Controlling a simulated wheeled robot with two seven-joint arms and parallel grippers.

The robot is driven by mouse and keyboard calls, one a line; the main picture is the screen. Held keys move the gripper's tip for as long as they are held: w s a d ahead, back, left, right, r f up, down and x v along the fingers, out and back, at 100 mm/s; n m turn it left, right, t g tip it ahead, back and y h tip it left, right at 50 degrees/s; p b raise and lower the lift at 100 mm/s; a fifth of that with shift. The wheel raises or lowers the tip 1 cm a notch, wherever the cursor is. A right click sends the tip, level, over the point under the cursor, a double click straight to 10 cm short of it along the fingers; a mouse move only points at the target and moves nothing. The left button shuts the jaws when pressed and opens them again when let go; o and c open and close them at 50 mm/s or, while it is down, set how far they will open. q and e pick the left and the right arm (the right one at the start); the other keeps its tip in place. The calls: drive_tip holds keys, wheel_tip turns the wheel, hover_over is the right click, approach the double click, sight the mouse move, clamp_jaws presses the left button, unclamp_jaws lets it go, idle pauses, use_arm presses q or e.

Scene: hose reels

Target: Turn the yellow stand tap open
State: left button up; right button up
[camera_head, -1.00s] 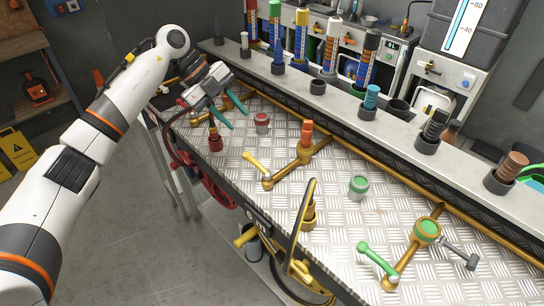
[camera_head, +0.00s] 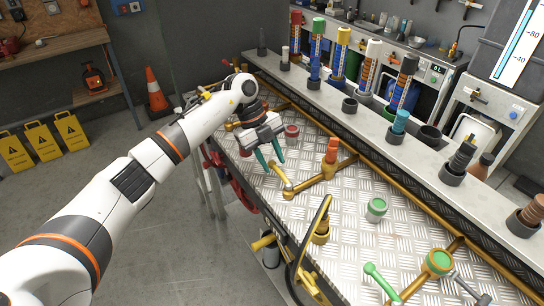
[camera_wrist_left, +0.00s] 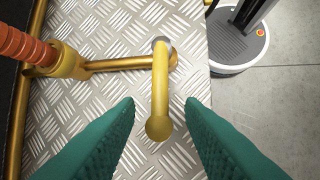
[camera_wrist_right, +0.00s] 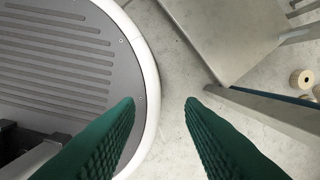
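The yellow tap lever (camera_head: 279,174) with its round knob stands on a brass pipe fitting on the checkered metal deck (camera_head: 340,235). In the left wrist view the lever (camera_wrist_left: 160,88) runs from a grey pivot to its knob. My left gripper (camera_head: 272,160) is open at the knob end. Its two green fingers are on either side of the knob in the left wrist view (camera_wrist_left: 160,105), with gaps on both sides. I cannot tell their exact height above the deck. My right gripper (camera_wrist_right: 160,104) is open and empty above the floor.
An orange ribbed hose fitting (camera_head: 332,150) rises from the brass pipe beside the lever. A green lever (camera_head: 380,278), a green-topped cap (camera_head: 376,208) and a red cap (camera_head: 292,131) are also on the deck. A black-and-yellow hose loop (camera_head: 318,235) stands at the front edge.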

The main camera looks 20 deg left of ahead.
use_arm(q)
drive_tip(key=shift+d+f, duration=0.1)
drive_tip(key=shift+f, duration=0.15)
use_arm(e)
drive_tip(key=shift+a, duration=0.15)
use_arm(q)
clamp_jaws()
use_arm(e)
drive_tip(key=shift+s+a, duration=0.1)
drive_tip(key=shift+a, duration=0.45)
use_arm(q)
drive_tip(key=shift+r, duration=0.1)
use_arm(e)
drive_tip(key=shift+d+r, duration=0.1)
drive_tip(key=shift+d, duration=0.05)
